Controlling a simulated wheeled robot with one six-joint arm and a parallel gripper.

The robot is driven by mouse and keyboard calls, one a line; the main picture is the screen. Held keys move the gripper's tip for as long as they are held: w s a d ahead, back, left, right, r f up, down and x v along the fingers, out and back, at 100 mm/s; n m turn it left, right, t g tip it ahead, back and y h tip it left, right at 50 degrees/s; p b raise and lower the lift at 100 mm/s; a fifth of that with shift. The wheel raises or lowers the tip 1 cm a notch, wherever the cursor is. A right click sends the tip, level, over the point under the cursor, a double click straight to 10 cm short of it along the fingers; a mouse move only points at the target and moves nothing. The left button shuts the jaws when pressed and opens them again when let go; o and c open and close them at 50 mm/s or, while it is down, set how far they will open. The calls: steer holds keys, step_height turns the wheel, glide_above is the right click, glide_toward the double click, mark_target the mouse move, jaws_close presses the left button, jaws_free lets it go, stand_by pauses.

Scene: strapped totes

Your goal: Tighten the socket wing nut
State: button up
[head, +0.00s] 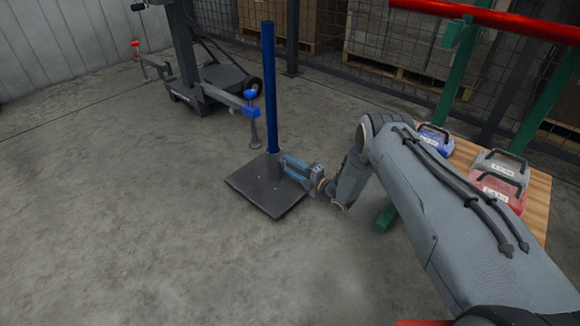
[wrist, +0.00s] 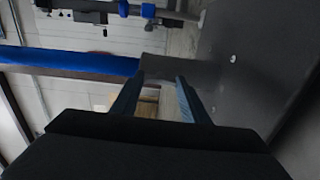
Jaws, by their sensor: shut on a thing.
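A blue post (head: 268,90) stands upright in a dark socket (head: 272,166) on a square black base plate (head: 262,198) on the floor. In the wrist view the post (wrist: 70,62) lies sideways, with the grey socket (wrist: 190,72) and the plate (wrist: 250,55) to its right. My gripper (head: 284,163) reaches in from the right, low beside the socket. In the wrist view its two fingers (wrist: 158,84) are at the socket's side. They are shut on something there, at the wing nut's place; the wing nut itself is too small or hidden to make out.
A wheeled stand (head: 188,60) with a side arm, blue clamp and hanging foot is behind and left of the post. The floor at left and front is clear.

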steer(key=shift+s+a+m+b, duration=0.15)
steer(key=shift+m+b, duration=0.9)
steer(key=shift+m, duration=7.55)
steer(key=shift+s+m+b, duration=0.1)
steer(key=shift+m+b, duration=0.95)
steer(key=shift+m, duration=7.55)
steer(key=o, duration=1.1)
steer(key=shift+c, duration=0.2)
steer(key=p+v, duration=0.3)
steer(key=v, duration=0.4)
steer(key=shift+s+d, duration=0.2)
steer(key=shift+d, duration=0.1)
